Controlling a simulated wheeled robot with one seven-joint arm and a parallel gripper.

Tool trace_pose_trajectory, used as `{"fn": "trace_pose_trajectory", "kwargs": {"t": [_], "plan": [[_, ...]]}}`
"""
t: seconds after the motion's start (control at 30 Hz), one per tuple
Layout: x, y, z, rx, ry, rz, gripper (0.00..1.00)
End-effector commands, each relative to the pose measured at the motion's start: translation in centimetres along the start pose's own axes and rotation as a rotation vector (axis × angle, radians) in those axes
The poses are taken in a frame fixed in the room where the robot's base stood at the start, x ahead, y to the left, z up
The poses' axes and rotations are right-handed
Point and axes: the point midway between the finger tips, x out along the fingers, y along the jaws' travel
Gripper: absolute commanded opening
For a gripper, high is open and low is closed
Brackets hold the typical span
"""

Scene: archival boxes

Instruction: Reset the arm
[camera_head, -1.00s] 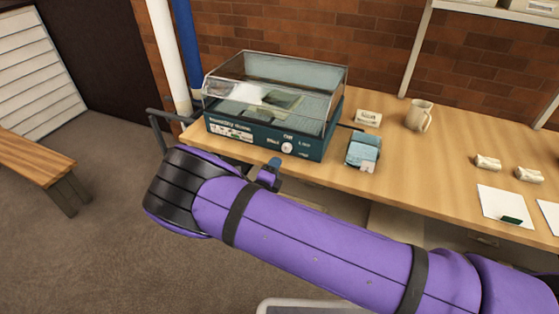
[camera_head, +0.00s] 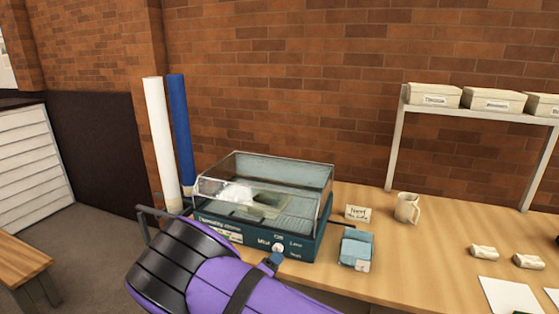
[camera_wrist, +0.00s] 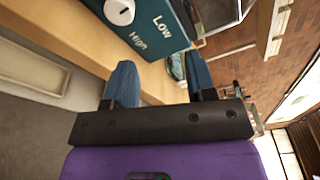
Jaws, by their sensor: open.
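My purple arm (camera_head: 215,280) reaches in from the bottom of the head view, bent at its black joint. My gripper (camera_wrist: 162,80) is open in the wrist view, with its two blue fingers apart and nothing held between them. In the head view only a small blue part of my gripper (camera_head: 272,260) shows, by the front of the teal machine. The teal machine (camera_head: 262,240) has a clear lid and a white dial. Its front also shows in the wrist view (camera_wrist: 150,35), with the words Low and High, beyond the fingers.
The wooden table (camera_head: 385,285) carries a blue box (camera_head: 356,248), a small sign (camera_head: 357,213), a mug (camera_head: 407,208) and two small pale blocks (camera_head: 484,252). A shelf (camera_head: 480,108) with boxes stands behind. White and blue rolls (camera_head: 160,140) stand left of the machine. A bench (camera_head: 22,258) is far left.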

Motion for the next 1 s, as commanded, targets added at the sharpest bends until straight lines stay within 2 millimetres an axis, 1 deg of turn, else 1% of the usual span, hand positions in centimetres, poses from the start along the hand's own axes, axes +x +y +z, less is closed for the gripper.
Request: {"fn": "trace_pose_trajectory", "kwargs": {"t": [0.03, 0.1, 0.27, 0.3, 0.47, 0.6, 0.73, 0.87, 1.0], "plan": [[0.9, -2.0, -0.3, 0.073, 0.06, 0.002, 0.51], [1.9, -4.5, -0.8, 0.177, 0.141, 0.002, 0.51], [3.6, -9.9, -2.5, 0.413, 0.321, -0.009, 0.51], [4.0, -11.2, -3.0, 0.471, 0.365, -0.013, 0.51], [5.0, -16.4, -5.0, 0.705, 0.535, -0.043, 0.51], [5.5, -20.8, -6.9, 0.907, 0.677, -0.082, 0.51], [5.6, -24.8, -8.8, 1.092, 0.803, -0.126, 0.51], [5.2, -28.7, -10.7, 1.275, 0.923, -0.177, 0.51], [4.5, -32.6, -12.7, 1.47, 1.046, -0.24, 0.51]]}}
